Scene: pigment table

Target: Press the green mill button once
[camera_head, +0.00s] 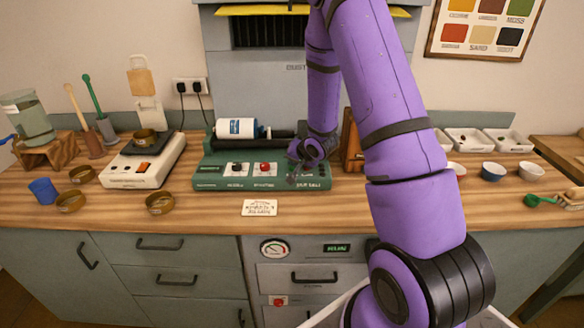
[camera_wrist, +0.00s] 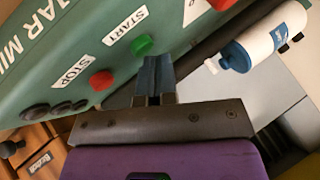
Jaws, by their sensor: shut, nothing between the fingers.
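The green button (camera_wrist: 143,45) sits beside the START label on the green mill housing (camera_wrist: 60,45) in the wrist view. The mill (camera_head: 215,176) stands mid-table in the head view, where I cannot make out the green button near my gripper. My gripper (camera_wrist: 154,62) is shut and empty. Its fingertips are right by the green button's lower edge in the wrist view; I cannot tell whether they touch it. In the head view my gripper (camera_head: 300,178) is low at the right end of the mill's front.
The red button (camera_wrist: 102,80) by the STOP label is close to the green one. A white jar with a blue lid (camera_wrist: 262,40) lies on the mill. A white label card (camera_head: 259,208) lies in front. A scale (camera_head: 145,165) stands left; small bowls (camera_head: 493,171) stand right.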

